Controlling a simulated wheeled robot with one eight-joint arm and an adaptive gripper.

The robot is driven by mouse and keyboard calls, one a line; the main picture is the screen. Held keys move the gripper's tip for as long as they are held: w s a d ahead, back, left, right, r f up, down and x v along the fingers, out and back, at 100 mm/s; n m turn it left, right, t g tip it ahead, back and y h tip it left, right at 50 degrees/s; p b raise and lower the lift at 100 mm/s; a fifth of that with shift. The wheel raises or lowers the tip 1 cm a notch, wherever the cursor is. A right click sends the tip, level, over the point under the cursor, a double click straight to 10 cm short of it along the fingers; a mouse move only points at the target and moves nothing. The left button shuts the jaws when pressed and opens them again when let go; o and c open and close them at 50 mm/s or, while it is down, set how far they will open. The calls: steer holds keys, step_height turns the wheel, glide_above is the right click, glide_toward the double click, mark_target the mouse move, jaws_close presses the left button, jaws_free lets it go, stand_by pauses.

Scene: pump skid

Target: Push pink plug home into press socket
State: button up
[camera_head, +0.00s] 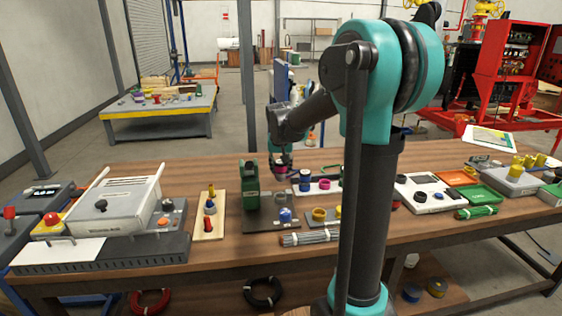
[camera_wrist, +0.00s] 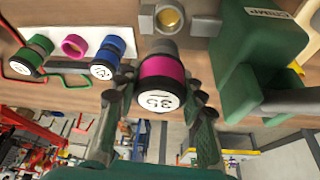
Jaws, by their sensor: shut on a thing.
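The pink plug (camera_wrist: 163,68) is in the wrist view, with a grey end, a pink band and a black-rimmed white face marked 35. My gripper (camera_wrist: 160,92) is shut on it, one finger on each side. Just beyond its grey end is a pale block with a round, brass-coloured socket (camera_wrist: 170,18). The plug's end appears close to it, but I cannot tell whether they touch. The green press (camera_wrist: 265,55) marked CRIMP stands to the right. In the head view, my gripper (camera_head: 283,170) hangs just right of the green press (camera_head: 250,182).
A white tray (camera_wrist: 52,35) with blue and green plugs and a pink ring lies left of the plug. A grey machine (camera_head: 115,205) occupies the bench's left.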

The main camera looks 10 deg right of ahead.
mark_target(280, 179)
steer(key=shift+a+f, duration=0.15)
steer(key=shift+f, duration=2.6)
steer(key=shift+f, duration=1.7)
steer(key=o, duration=1.3)
steer(key=shift+o, duration=0.2)
steer(key=shift+s+r, duration=0.1)
steer(key=v, duration=1.1)
steer(key=shift+r, duration=0.4)
